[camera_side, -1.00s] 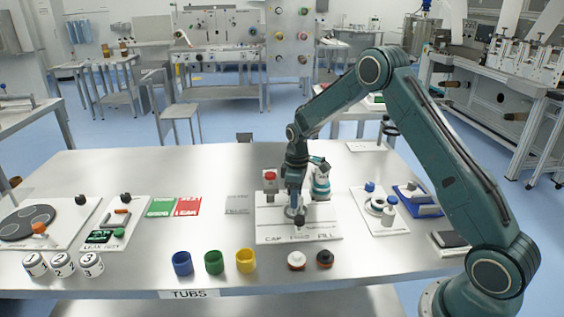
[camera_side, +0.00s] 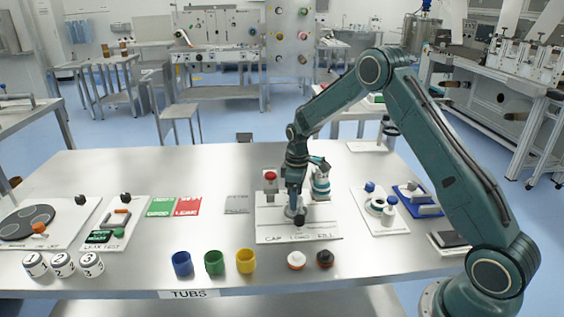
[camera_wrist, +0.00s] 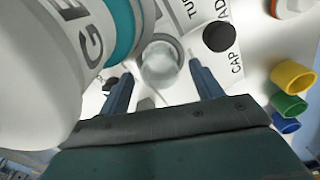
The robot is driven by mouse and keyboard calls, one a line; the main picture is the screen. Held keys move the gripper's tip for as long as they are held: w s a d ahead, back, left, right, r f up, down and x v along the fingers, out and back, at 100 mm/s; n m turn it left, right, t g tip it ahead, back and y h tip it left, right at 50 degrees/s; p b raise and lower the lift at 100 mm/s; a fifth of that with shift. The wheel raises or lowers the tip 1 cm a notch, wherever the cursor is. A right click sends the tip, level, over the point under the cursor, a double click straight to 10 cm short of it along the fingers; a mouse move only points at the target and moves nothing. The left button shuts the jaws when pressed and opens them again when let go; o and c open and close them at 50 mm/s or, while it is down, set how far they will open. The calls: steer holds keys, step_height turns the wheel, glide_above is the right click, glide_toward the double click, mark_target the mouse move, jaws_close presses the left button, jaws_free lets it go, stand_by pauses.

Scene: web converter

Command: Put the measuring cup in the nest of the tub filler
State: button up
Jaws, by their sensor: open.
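The measuring cup (camera_wrist: 160,63) shows in the wrist view as a round, clear grey cup between my fingertips. My gripper (camera_wrist: 161,72) is open, with one finger on either side of the cup and a gap to each. In the side view my gripper (camera_side: 293,203) points down over the white board of the tub filler (camera_side: 270,229), and a small grey shape at its tips looks like the cup (camera_side: 289,211). Whether the cup is seated in the nest I cannot tell, as the nest is hidden.
A white and teal bottle (camera_side: 320,184) stands close behind my gripper and fills the wrist view's left. A black knob (camera_wrist: 219,36) is beside the cup. A red button (camera_side: 269,178) stands behind. Blue (camera_side: 182,263), green (camera_side: 214,262) and yellow (camera_side: 246,260) tubs stand in front.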

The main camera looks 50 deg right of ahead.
step_height(320, 180, up, 12)
stand_by(0.6)
stand_by(0.5)
steer(key=s+a+r+m+t, duration=0.1)
steer(key=s+a+r, duration=0.3)
steer(key=s+r, duration=0.35)
steer(key=s+a+r+m+t, duration=0.2)
steer(key=s+a+r, duration=0.3)
steer(key=s+r, duration=0.25)
steer(key=s+a+f+m+t, duration=0.1)
steer(key=s+a, duration=0.3)
steer(key=s, duration=1.3)
steer(key=shift+s+a+m+t, duration=0.2)
steer(key=shift+m+t, duration=0.5)
steer(key=shift+t, duration=0.1)
